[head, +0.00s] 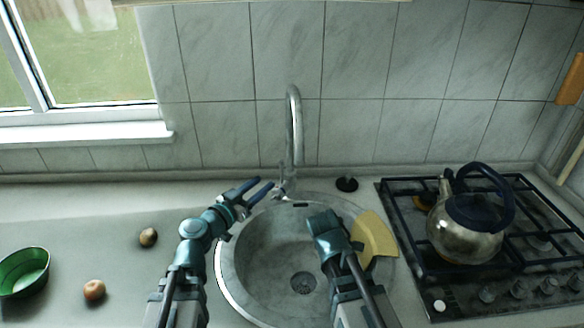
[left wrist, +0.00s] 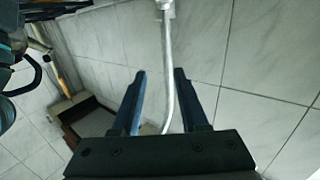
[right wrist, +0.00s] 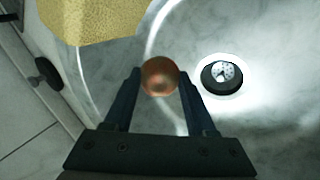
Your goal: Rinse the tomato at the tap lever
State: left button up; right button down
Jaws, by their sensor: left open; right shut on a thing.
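The chrome tap (head: 294,125) stands behind the round sink (head: 228,270), with its lever (head: 284,187) low at its base. My left gripper (head: 264,184) is open and empty, with its fingertips just left of the lever. In the left wrist view the tap's pipe (left wrist: 168,60) shows between and beyond the open fingers (left wrist: 160,72). My right gripper (head: 322,222) is over the sink. In the right wrist view its fingers are shut on a round reddish tomato (right wrist: 160,77). The tomato is hidden in the head view.
A yellow cloth (head: 374,238) lies over the sink's right rim. A black plug (head: 347,184) lies behind it. A kettle (head: 465,225) stands on the hob at right. A green bowl (head: 22,275), an onion (head: 94,290) and a brown round item (head: 148,238) are at left.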

aim_at(282, 174)
pick_arm(q)
jog(key=shift+t, duration=0.4)
jog(key=x, duration=0.8)
jog(key=a+x, duration=0.1)
jog(key=x, duration=0.3)
jog(key=shift+w+d, duration=0.1)
jog(key=shift+w, duration=0.35)
jog(key=shift+c, duration=0.2)
grip_shut()
jog(key=shift+f, duration=0.1)
dwell(0.4)
